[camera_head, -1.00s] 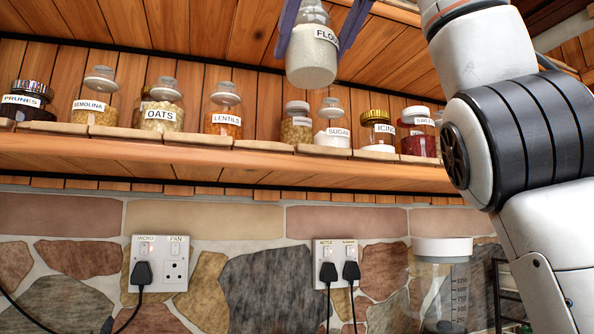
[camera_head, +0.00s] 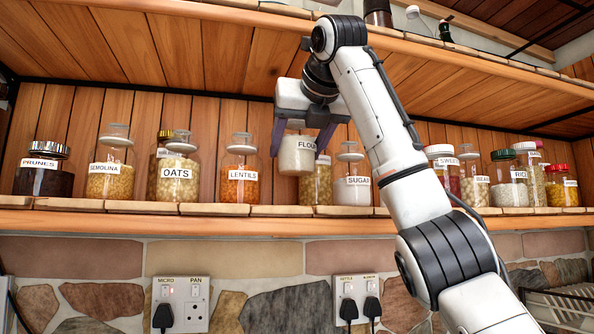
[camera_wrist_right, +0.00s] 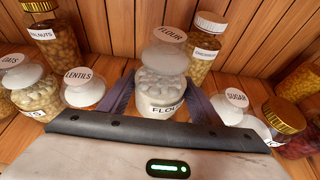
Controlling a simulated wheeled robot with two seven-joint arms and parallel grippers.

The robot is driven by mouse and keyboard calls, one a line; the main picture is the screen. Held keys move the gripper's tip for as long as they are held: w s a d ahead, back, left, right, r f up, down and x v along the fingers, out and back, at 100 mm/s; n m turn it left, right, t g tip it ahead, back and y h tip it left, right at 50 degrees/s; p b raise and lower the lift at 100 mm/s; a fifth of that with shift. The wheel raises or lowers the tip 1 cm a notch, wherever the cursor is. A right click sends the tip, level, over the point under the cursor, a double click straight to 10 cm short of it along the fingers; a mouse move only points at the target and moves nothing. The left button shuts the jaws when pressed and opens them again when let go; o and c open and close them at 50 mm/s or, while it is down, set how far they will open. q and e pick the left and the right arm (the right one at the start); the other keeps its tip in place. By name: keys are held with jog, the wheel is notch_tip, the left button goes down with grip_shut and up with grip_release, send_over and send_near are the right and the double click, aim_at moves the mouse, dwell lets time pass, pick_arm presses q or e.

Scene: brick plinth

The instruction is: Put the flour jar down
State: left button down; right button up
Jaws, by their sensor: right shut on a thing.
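The flour jar (camera_head: 298,158) is a clear glass jar of white powder with a "FLOUR" label. My right gripper (camera_head: 302,146) is shut on it from above, one finger on each side. The jar hangs upright, its base a little above the shelf (camera_head: 150,222), in the gap between the lentils jar (camera_head: 240,176) and the sugar jar (camera_head: 352,185). In the right wrist view the flour jar (camera_wrist_right: 163,84) shows between the two fingers, its lid labelled too. My left gripper is not in view.
A jar of pale contents (camera_head: 318,183) stands behind and right of the flour jar. The oats jar (camera_head: 176,182), semolina jar (camera_head: 110,178) and prunes jar (camera_head: 43,175) stand left. Several jars stand right. An upper shelf (camera_head: 440,65) runs above my gripper.

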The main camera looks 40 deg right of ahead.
aim_at(297, 177)
jog(key=shift+s+f, duration=0.15)
jog(key=shift+f, duration=2.25)
jog(key=shift+w+d+f, duration=0.1)
jog(key=shift+w+f, duration=0.1)
jog(key=shift+f, duration=0.4)
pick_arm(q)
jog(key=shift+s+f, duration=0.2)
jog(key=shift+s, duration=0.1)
pick_arm(e)
jog(key=shift+f, duration=0.1)
jog(key=o, duration=1.5)
jog(key=shift+f, duration=0.15)
